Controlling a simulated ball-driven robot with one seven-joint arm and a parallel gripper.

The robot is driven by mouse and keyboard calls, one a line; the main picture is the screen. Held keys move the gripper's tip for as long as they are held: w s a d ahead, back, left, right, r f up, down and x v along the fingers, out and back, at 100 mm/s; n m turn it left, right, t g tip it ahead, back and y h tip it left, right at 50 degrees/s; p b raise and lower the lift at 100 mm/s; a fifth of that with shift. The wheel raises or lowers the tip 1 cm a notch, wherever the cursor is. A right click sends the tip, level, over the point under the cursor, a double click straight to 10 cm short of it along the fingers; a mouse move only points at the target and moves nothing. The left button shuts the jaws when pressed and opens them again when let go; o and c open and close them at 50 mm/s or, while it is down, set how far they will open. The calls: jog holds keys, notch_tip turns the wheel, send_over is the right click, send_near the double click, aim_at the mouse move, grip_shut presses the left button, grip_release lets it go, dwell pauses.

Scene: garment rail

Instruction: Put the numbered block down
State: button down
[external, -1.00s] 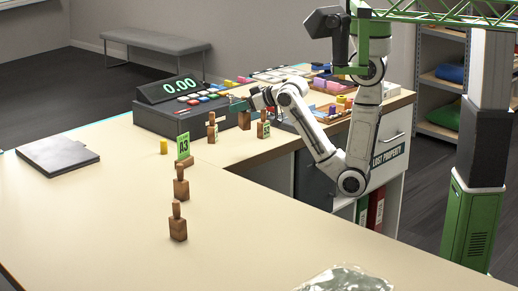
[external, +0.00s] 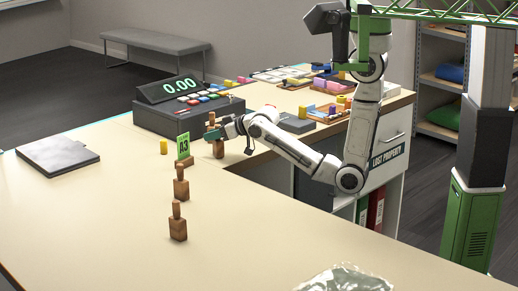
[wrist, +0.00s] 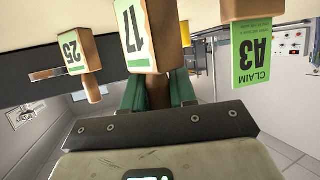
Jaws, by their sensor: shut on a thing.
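The numbered block (wrist: 146,30), a brown wooden block with a green-edged white label reading 17, hangs by its wooden peg between the green fingers of my gripper (wrist: 159,92). In the external view my gripper (external: 214,132) is over the counter, in front of the register, with a wooden block (external: 218,150) just below it. Whether its base touches the counter I cannot tell. A green claim card marked A3 (wrist: 252,50) stands beside it and shows in the external view (external: 183,146).
Another block labelled 25 (wrist: 72,52) is close beside in the wrist view. Two pegged blocks (external: 181,188) (external: 178,228) stand nearer on the counter (external: 100,210). A yellow cylinder (external: 163,147) and the register (external: 190,115) are close by. The front counter has free room.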

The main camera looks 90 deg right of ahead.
jog(key=shift+f, duration=0.2)
jog(key=c, duration=0.9)
grip_release()
jog(key=shift+r, duration=0.15)
jog(key=v, duration=1.2)
jog(key=s+a+f+n+g+y, duration=0.1)
jog(key=s+a+f+g, duration=0.2)
jog(key=f, duration=0.4)
jog(key=s+a+f+n+g+y, duration=0.1)
jog(key=s+a+f+g+y, duration=0.1)
jog(key=f, duration=0.5)
jog(key=shift+s+a+g+y+b, duration=0.3)
jog(key=shift+s+a+g+b, duration=0.2)
jog(key=shift+a, duration=0.6)
jog(key=s+a+f+g, duration=0.1)
jog(key=s+f+g, duration=0.1)
jog(key=s, duration=0.1)
jog(key=s+a+f+n+g+y, duration=0.1)
jog(key=s+a+f, duration=0.1)
jog(key=s+f, duration=0.1)
jog(key=s+a+f+n+g, duration=0.1)
jog(key=s+a+f+g, duration=0.1)
jog(key=s, duration=0.3)
jog(key=shift+f+g+y, duration=0.3)
jog(key=shift+f, duration=0.25)
